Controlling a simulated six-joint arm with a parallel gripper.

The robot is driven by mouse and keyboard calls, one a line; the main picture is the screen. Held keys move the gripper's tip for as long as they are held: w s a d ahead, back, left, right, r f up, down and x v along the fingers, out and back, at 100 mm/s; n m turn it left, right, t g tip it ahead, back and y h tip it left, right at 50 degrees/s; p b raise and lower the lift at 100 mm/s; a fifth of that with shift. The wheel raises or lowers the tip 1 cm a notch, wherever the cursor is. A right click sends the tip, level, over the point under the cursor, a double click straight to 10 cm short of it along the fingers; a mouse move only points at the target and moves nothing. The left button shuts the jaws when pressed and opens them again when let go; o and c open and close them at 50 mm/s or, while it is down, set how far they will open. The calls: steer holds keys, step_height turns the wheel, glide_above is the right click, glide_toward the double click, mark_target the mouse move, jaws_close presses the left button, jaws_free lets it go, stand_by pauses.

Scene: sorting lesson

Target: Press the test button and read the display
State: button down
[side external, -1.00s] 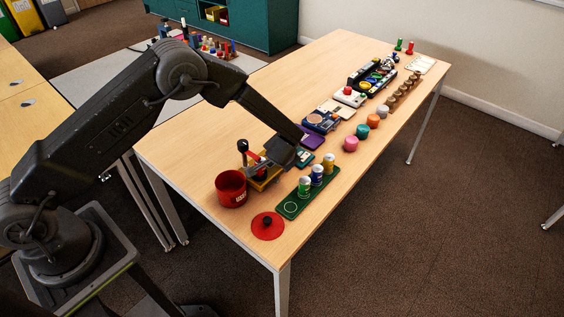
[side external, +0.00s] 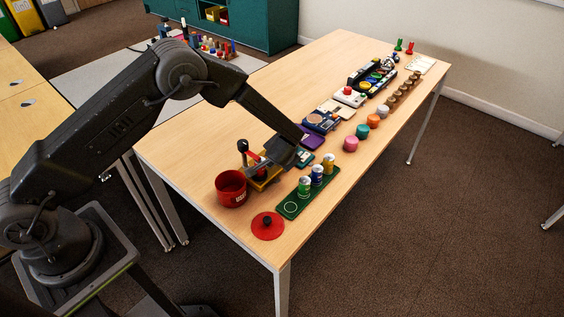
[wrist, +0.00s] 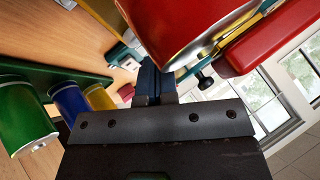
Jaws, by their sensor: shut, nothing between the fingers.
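In the side view my gripper (side external: 258,172) is low over the near part of the table, beside a yellow-based device (side external: 265,184) with a red lever and black knob. In the wrist view its fingers (wrist: 152,82) are together and empty, with large red parts close above them. A small teal device (side external: 303,158) lies just beyond my wrist, partly hidden. A white box with a red button (side external: 350,96) stands farther along the table. I cannot tell which device carries the test button, and no display can be read.
A red pot (side external: 231,188) stands left of my gripper, with a red lid (side external: 267,226) in front. A green tray (side external: 291,208) holds three cans. Coloured knobs, including a pink one (side external: 351,144), line the right side. The wooden table (side external: 220,140) is clear at the far left.

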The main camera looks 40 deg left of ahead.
stand_by(0.4)
steer(key=shift+f, duration=0.4)
steer(key=shift+f, duration=0.5)
stand_by(0.8)
steer(key=shift+r, duration=0.9)
steer(key=shift+r, duration=2.5)
